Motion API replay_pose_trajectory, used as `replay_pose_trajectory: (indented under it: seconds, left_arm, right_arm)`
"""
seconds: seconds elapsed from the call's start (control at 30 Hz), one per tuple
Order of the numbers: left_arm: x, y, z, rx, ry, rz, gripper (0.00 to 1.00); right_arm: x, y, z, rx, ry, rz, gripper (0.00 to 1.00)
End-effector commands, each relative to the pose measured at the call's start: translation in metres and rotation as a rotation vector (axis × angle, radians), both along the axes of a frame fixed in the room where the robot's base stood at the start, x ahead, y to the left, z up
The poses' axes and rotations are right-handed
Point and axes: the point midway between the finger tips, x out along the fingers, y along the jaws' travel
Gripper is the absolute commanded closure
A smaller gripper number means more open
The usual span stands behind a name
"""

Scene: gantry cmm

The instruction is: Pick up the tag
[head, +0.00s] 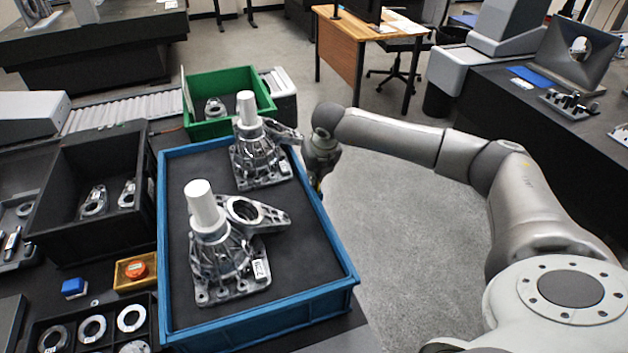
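A small white tag with dark print (261,268) is on the lower right of the front metal casting (218,262). Another small pale tag (285,167) shows at the right side of the rear casting (256,160). I cannot tell which of them the task means. Both castings stand in the blue tray (262,322), each with a white cylinder on top. My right gripper (318,187) points down at the tray's right rim, just right of the rear casting. Its fingers are small and dark, so I cannot see whether they are open. My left gripper is out of view.
A green bin (262,88) stands behind the tray. A black bin (62,192) with metal parts stands left of it. A yellow box (122,278) with an orange-red piece, a blue block (74,288) and a ring tray are at lower left. Open floor lies right of the tray.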

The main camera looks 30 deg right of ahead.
Motion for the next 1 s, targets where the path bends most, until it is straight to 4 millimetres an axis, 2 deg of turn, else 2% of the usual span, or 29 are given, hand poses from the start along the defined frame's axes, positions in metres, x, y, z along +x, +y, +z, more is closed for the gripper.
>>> replay_pose_trajectory:
  seconds: [0.27,0.47,0.73,1.0]
  left_arm:
    - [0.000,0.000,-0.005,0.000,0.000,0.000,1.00]
    - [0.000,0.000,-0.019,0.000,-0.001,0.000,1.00]
    - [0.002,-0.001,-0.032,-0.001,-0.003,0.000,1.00]
    - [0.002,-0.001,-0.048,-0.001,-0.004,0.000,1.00]
  right_arm:
    - [0.001,0.000,0.006,0.001,-0.003,-0.001,1.00]
    - [0.001,0.000,0.032,0.000,-0.006,0.001,1.00]
    - [-0.029,0.040,0.088,0.001,-0.008,0.007,1.00]
    - [-0.068,0.089,0.116,0.001,-0.004,0.006,1.00]
